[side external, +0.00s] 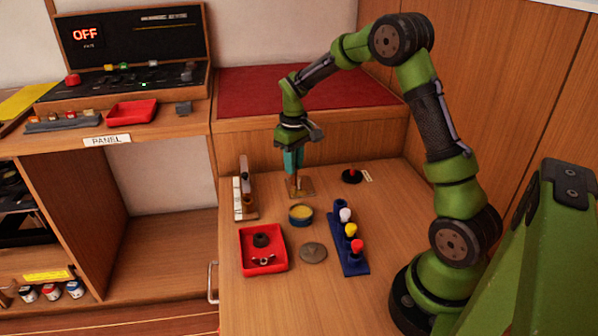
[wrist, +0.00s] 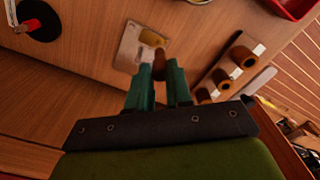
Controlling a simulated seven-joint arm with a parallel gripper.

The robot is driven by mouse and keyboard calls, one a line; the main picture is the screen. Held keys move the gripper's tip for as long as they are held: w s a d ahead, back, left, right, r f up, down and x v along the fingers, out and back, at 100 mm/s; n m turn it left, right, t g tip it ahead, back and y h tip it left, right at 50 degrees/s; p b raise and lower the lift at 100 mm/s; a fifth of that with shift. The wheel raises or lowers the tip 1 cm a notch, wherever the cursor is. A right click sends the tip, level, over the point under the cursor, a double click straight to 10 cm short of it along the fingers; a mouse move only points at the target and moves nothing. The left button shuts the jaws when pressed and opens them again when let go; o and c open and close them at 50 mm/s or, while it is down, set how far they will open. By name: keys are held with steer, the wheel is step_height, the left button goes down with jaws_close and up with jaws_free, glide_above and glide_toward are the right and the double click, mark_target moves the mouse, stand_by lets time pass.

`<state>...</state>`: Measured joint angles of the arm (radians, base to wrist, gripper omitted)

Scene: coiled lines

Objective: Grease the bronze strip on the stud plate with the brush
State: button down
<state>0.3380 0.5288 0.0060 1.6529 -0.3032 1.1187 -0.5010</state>
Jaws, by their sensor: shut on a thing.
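My gripper (side external: 293,160), with teal fingers, points down over the stud plate (side external: 306,189). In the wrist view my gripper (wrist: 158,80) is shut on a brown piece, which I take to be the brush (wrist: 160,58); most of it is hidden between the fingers. The stud plate (wrist: 128,48) is a pale metal plate beneath the brush. The bronze strip (wrist: 152,38) shows on it as a yellowish patch just beyond the brush. The brush's lower end is at or just above the plate; I cannot tell whether it touches.
An open tin of yellow grease (side external: 301,214) stands just in front of the plate, with a round lid (side external: 313,252) nearby. A red tray (side external: 284,262), a blue rack (side external: 352,262) with coloured knobs, an upright holder (side external: 243,195) and a black disc (side external: 351,176) surround the area.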

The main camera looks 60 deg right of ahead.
steer(key=shift+s+d, duration=0.3)
steer(key=shift+s+d, duration=0.1)
steer(key=shift+s, duration=0.05)
steer(key=shift+s+d, duration=0.35)
steer(key=shift+d, duration=0.05)
steer(key=shift+d, duration=0.1)
steer(key=shift+s+d, duration=0.3)
steer(key=shift+s, duration=0.05)
stand_by(0.4)
step_height(320, 180, up, 7)
stand_by(0.7)
